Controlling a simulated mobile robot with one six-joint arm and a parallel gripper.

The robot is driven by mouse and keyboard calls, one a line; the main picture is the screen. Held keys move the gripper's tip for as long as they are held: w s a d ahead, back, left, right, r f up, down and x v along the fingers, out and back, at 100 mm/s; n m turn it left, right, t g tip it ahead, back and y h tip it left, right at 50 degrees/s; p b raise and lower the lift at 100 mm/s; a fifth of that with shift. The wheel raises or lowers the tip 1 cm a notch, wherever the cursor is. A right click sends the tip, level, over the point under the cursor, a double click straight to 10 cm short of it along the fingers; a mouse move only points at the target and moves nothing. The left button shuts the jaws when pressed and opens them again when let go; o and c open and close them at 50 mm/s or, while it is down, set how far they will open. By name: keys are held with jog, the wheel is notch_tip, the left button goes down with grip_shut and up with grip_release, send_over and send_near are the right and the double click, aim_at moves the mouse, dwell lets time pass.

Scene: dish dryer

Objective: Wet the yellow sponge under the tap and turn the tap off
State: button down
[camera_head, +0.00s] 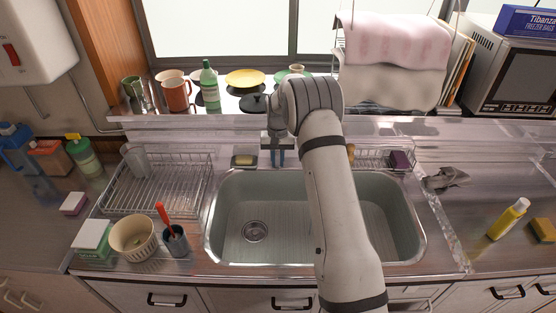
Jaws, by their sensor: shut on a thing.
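My gripper (277,161) points down at the back edge of the sink (282,255), left of its middle. A yellow sponge (543,230) lies on the counter at the far right, well apart from my gripper. A smaller yellowish block (244,160) sits in a dark holder just left of my fingers; I cannot tell if it is soap or a sponge. The tap is not clearly visible around my gripper and arm, and I see no running water.
A wire dish rack (160,190) stands left of the sink, with a bowl (132,237) and a dark cup (175,242) in front. A yellow bottle (508,219) and a grey cloth (446,179) lie at right. Dishes and a green bottle (209,85) line the back ledge.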

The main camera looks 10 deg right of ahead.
jog(key=c, duration=1.4)
grip_release()
jog(key=shift+o, duration=0.2)
jog(key=shift+r, duration=0.1)
jog(key=r, duration=0.2)
jog(key=r+b, duration=0.1)
jog(key=r, duration=0.3)
jog(key=shift+w+d+b, duration=0.1)
jog(key=shift+w+b, duration=0.2)
jog(key=shift+w, duration=0.05)
jog(key=shift+r, duration=0.8)
